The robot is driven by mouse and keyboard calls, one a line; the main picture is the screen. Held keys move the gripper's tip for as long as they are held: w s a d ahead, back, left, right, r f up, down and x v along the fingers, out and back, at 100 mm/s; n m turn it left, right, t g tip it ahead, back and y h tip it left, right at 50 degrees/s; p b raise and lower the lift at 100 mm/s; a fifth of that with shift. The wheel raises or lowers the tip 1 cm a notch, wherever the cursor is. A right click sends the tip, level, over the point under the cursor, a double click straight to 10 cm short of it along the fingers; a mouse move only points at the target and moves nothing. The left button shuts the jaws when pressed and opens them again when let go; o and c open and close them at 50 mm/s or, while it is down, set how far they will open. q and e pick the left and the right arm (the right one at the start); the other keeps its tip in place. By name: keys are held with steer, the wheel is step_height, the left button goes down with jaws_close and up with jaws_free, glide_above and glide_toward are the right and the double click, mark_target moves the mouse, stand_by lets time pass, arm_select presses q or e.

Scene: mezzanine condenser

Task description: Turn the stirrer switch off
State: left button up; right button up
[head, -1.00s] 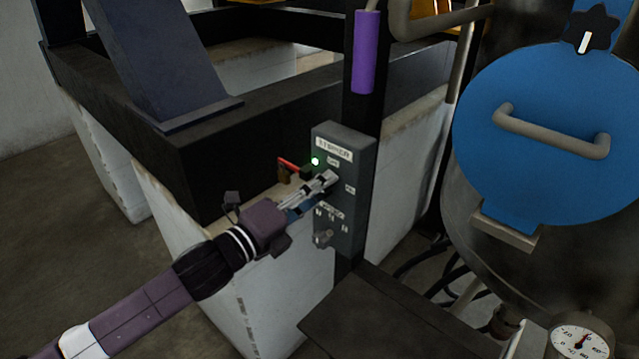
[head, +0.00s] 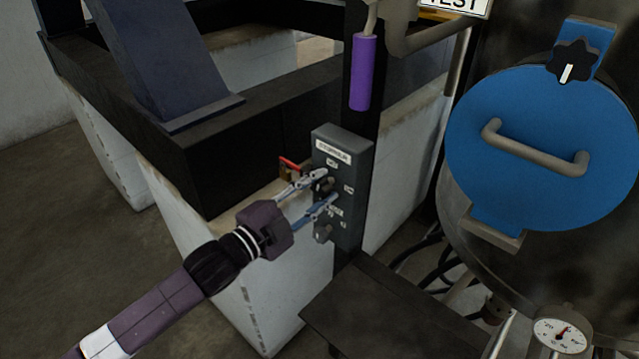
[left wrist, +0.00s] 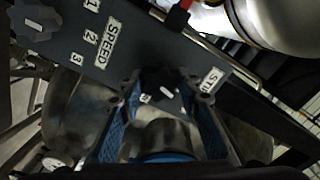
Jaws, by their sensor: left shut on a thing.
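The grey control box (head: 350,222) carries a label reading STIRRER near its top. The stirrer switch (head: 327,185) is a small dark knob below that label, partly hidden by my fingers. My left gripper (head: 322,186) reaches in from the left with one finger above the knob and one below, shut on it. In the left wrist view my left gripper (left wrist: 168,95) has its two fingers on either side of the knob area, between the SPEED label and the stirrer label. No green light shows on the box. My right gripper is not in view.
A second knob (head: 322,232), for speed, sits low on the box, close under my lower finger. A red-handled valve (head: 290,164) is just left of the box. A dark frame beam (head: 230,160) and a vessel with a blue hatch (head: 540,190) flank it.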

arm_select(q)
steer(key=shift+n+p, duration=0.45)
steer(key=shift+n, duration=1.05)
steer(key=o, duration=1.2)
steer(key=v, duration=1.2)
